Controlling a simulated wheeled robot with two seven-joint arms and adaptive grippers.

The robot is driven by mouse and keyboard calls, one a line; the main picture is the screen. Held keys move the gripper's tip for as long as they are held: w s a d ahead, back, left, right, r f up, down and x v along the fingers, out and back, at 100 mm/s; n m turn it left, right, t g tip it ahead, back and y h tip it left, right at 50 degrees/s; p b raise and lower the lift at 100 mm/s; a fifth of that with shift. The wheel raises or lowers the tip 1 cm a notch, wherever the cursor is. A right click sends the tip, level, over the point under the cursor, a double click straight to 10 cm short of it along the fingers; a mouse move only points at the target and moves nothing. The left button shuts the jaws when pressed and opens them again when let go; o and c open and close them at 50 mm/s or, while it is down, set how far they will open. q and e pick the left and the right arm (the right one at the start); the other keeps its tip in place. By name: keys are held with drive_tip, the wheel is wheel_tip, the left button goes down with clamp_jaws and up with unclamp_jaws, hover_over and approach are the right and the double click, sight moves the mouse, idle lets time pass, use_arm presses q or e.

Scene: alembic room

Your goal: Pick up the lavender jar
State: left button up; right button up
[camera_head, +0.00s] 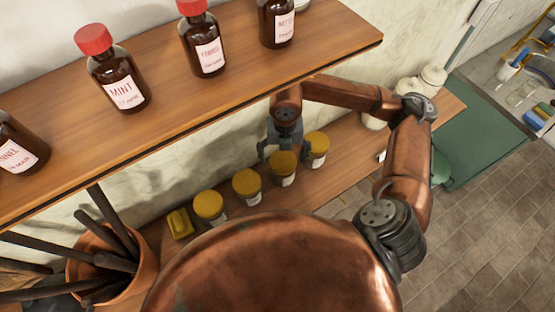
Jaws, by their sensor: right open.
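Several jars with yellow lids stand in a row on the lower wooden shelf. I cannot read their labels, so I cannot tell which is the lavender jar. My right gripper (279,147) points down, open, right at the jar (284,168) second from the right end. Its fingers partly overlap that jar's far side in the picture, and I cannot tell whether they touch it. The rightmost jar (316,148) stands close beside the gripper. Two more jars (247,186) and (209,205) stand to the left. My left gripper is out of view.
An upper shelf (160,122) with brown red-capped bottles (118,75) overhangs the lower shelf (350,150). A yellow block (180,223) lies left of the jars. A terracotta pot (140,290) with dark rods stands at lower left. White containers (431,78) stand at the right end.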

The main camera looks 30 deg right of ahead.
sight(283, 161)
drive_tip(key=shift+w+f, duration=0.15)
drive_tip(key=shift+f+b, duration=1.15)
drive_tip(key=shift+f, duration=0.8)
wheel_tip(283, 161, down, 4)
drive_tip(key=shift+r+b, duration=0.2)
drive_tip(key=shift+b, duration=0.75)
drive_tip(key=shift+f, duration=0.1)
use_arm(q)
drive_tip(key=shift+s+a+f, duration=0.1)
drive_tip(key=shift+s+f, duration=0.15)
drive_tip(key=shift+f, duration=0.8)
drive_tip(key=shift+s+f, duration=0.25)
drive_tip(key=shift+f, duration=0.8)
use_arm(e)
drive_tip(key=c, duration=1.6)
